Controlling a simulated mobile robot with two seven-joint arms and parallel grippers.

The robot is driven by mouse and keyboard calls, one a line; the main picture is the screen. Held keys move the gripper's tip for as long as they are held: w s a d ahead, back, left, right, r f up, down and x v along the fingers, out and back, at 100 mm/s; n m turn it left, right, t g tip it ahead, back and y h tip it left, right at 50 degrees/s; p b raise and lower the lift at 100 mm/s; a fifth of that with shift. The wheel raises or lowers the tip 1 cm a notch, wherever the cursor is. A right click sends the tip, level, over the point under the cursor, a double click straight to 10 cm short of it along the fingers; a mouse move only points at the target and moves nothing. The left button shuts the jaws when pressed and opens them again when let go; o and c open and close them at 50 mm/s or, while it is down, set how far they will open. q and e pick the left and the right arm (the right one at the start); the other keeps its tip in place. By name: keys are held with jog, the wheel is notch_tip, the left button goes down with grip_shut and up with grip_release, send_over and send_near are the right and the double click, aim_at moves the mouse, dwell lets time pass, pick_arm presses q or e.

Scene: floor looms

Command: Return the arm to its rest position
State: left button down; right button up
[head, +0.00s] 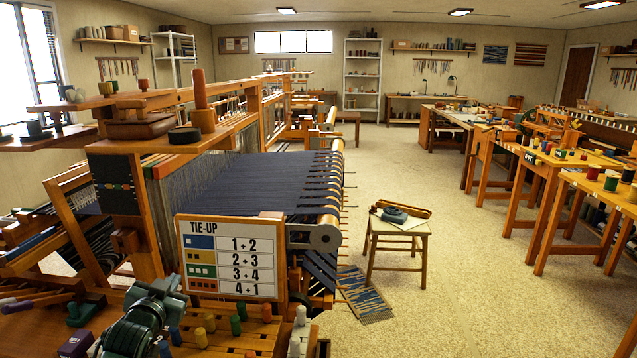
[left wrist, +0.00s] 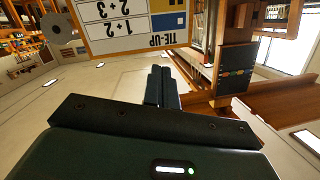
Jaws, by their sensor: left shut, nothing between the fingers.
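My left gripper (head: 168,287) is in the lower left of the head view, at the end of my dark green arm. It is just left of the tie-up board on the big loom. In the left wrist view the two dark fingers (left wrist: 160,87) lie together, shut, with nothing between them. My right gripper is not in view.
The tie-up board (head: 231,257) hangs close to my left gripper; it shows upside down in the left wrist view (left wrist: 125,25). The loom with dark blue warp (head: 265,180) fills the left. A stool (head: 396,232) stands in the aisle. Work tables (head: 560,165) line the right.

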pick_arm(q)
jog(key=s+d+f+g+h, duration=0.25)
jog(key=s+d+f, duration=0.65)
jog(key=s+f, duration=0.55)
jog(key=s+d+f+g, duration=0.1)
jog(key=s+d, duration=0.2)
jog(key=s, duration=0.4)
jog(key=s+d+f+g+h, duration=0.1)
jog(key=s+d+f, duration=0.1)
jog(key=s, duration=0.5)
jog(key=s+d+f+g, duration=0.1)
jog(key=s+d+f, duration=0.1)
jog(key=s, duration=0.5)
jog(key=shift+s+d+h, duration=0.15)
jog(key=shift+d+h, duration=0.2)
jog(key=shift+d, duration=0.5)
